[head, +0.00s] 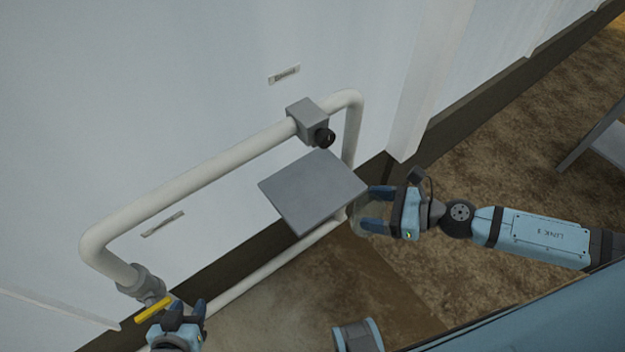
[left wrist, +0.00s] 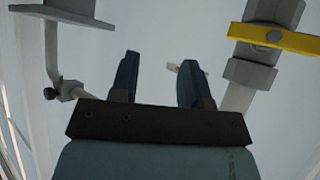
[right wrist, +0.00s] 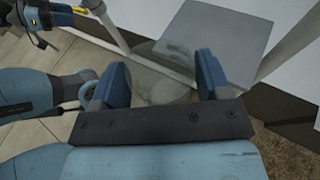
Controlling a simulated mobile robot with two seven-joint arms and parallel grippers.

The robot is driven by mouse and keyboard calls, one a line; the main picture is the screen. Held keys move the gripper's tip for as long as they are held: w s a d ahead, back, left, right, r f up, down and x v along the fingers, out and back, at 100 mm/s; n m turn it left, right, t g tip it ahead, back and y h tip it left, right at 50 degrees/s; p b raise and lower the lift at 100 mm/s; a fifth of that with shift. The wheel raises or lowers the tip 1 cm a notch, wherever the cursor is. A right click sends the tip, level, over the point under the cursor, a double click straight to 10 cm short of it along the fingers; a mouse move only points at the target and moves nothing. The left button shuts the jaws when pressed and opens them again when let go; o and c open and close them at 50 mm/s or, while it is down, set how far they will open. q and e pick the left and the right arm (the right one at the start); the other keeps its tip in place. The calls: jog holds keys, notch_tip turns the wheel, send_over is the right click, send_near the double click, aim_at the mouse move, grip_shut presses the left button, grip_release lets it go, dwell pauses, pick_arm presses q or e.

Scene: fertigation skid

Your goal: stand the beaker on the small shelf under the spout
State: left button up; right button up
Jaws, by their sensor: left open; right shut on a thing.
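The clear beaker (head: 359,206) is between the fingers of my right gripper (head: 368,208), which is shut on it, just right of the grey shelf (head: 312,192). The right wrist view shows the see-through beaker (right wrist: 165,68) between both fingers, overlapping the shelf's edge in the picture; whether they touch I cannot tell. The shelf is a bare flat plate. The dark round spout (head: 324,137) projects from a grey block (head: 306,118) on the pipe above the shelf. My left gripper (head: 186,309) is open and empty, beside a yellow valve lever (head: 153,309).
A white pipe (head: 200,178) loops along the pale wall, with a lower run beneath the shelf. The yellow lever also shows in the left wrist view (left wrist: 275,38). Brown floor (head: 480,165) lies open to the right. A grey panel (head: 605,140) stands at the far right.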

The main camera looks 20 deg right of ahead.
jog(key=w+a+p, duration=0.2)
jog(key=w+a, duration=0.1)
jog(key=w, duration=0.6)
jog(key=w+a+p, duration=0.2)
jog(key=w+a, duration=0.2)
jog(key=w, duration=0.5)
jog(key=f, duration=0.2)
jog(key=f+b, duration=0.1)
jog(key=f, duration=0.3)
jog(key=shift+d+f+b, duration=0.1)
jog(key=shift+d+b, duration=0.15)
jog(key=shift+b, duration=0.1)
jog(key=shift+w+f, duration=0.2)
jog(key=shift+f, duration=0.2)
pick_arm(q)
notch_tip(320, 180, up, 2)
jog(key=shift+s+a, duration=0.1)
jog(key=shift+s, duration=0.05)
jog(key=shift+f, duration=0.15)
